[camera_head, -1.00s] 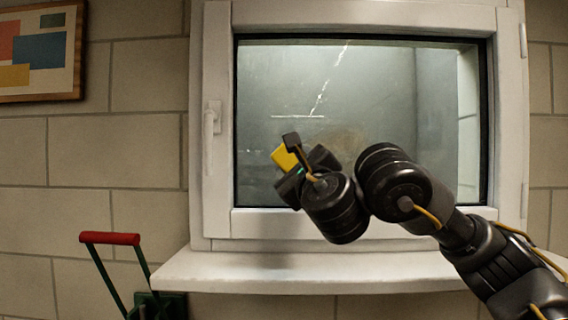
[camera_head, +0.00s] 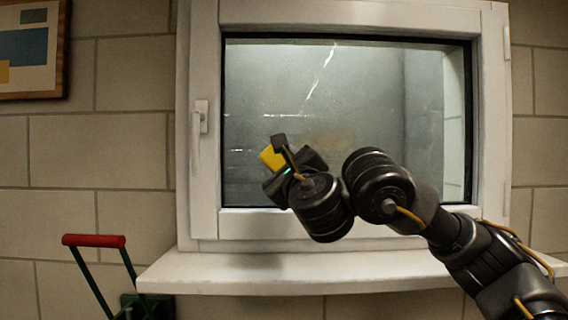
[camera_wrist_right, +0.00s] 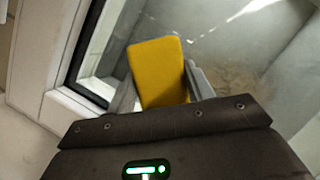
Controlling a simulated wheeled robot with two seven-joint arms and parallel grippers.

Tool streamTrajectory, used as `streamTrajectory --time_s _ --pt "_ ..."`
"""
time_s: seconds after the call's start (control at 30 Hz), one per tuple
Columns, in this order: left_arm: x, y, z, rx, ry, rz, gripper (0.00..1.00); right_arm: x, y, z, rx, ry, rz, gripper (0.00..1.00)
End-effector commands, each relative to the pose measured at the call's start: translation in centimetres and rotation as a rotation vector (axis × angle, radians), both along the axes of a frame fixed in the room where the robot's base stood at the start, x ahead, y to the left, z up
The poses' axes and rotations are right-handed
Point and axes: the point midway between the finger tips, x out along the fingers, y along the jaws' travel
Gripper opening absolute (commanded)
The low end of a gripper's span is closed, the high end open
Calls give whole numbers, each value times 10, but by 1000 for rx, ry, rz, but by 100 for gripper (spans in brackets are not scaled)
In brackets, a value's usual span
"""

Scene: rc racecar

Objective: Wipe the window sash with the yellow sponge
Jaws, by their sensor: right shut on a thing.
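The window sash (camera_head: 205,150) is a white frame around a dull grey glass pane, with a handle (camera_head: 198,135) on its left side. My right gripper (camera_head: 281,160) is in front of the lower left part of the pane. It is shut on the yellow sponge (camera_head: 271,156), which sticks out past the fingers. In the right wrist view the sponge (camera_wrist_right: 157,72) sits between the two fingers, with the pane behind it. I cannot tell whether the sponge touches the glass. My left gripper is not in view.
A white sill (camera_head: 300,272) juts out below the window. A red-handled green tool (camera_head: 94,241) stands at lower left. A framed picture (camera_head: 32,50) hangs on the block wall at upper left. White streaks show on the pane.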

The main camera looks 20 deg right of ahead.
Motion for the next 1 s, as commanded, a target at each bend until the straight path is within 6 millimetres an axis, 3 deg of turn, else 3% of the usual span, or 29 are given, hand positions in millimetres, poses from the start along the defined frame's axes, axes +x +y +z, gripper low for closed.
streamTrajectory --time_s 0.67,1.0 --pt "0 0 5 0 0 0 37 11 -3 0 -1 -1 0 34" --pt "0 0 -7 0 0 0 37 5 -26 -2 2 -2 -2 34"
